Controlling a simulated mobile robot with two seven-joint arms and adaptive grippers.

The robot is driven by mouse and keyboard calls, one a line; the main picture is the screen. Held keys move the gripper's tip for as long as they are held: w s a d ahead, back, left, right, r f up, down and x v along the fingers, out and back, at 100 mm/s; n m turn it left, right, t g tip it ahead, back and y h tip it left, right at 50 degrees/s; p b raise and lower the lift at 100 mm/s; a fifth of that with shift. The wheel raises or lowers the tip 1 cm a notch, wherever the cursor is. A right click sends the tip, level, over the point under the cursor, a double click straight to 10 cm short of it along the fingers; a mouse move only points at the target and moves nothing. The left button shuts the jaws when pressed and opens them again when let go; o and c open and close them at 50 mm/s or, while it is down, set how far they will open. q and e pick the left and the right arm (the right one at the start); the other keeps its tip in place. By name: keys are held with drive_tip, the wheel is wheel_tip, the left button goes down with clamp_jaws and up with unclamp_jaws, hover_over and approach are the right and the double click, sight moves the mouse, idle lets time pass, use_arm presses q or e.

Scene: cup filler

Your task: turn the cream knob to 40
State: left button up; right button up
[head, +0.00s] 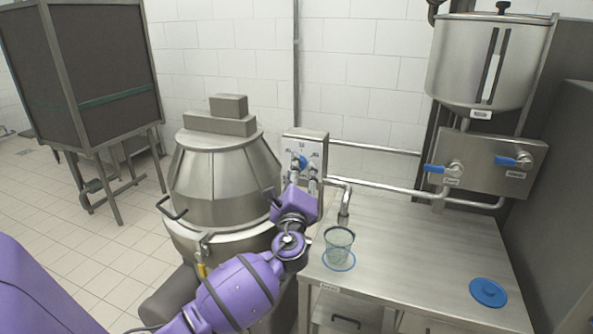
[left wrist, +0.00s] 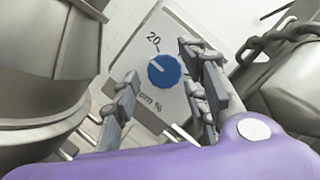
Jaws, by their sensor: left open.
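The cream knob (left wrist: 165,72) is a round blue dial on a pale panel, with lettering ending in "am %" beside it. In the left wrist view its white mark points to the upper left, roughly towards the printed "20"; its exact reading is unclear. The knob (head: 300,162) also shows in the head view, on an upright control panel (head: 318,150). My left gripper (head: 304,177) is open in front of the panel. In the left wrist view the knob shows between the spread fingers of my left gripper (left wrist: 160,62), with a gap on each side. My right gripper is not in view.
A large steel vessel (head: 226,180) stands left of the panel. Right of it, a steel table (head: 420,245) carries a clear cup (head: 338,240) and a blue lid (head: 488,292). A tank (head: 485,60) and blue-handled valves (head: 450,169) are at the right.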

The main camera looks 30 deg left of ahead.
use_arm(q)
drive_tip(key=shift+w+a+r, duration=0.1)
drive_tip(key=shift+w+a, duration=0.1)
drive_tip(key=shift+w, duration=0.2)
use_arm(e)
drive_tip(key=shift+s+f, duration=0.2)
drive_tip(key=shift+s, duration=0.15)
use_arm(q)
drive_tip(key=shift+c, duration=0.5)
drive_tip(key=c, duration=0.8)
drive_tip(key=shift+c, duration=0.6)
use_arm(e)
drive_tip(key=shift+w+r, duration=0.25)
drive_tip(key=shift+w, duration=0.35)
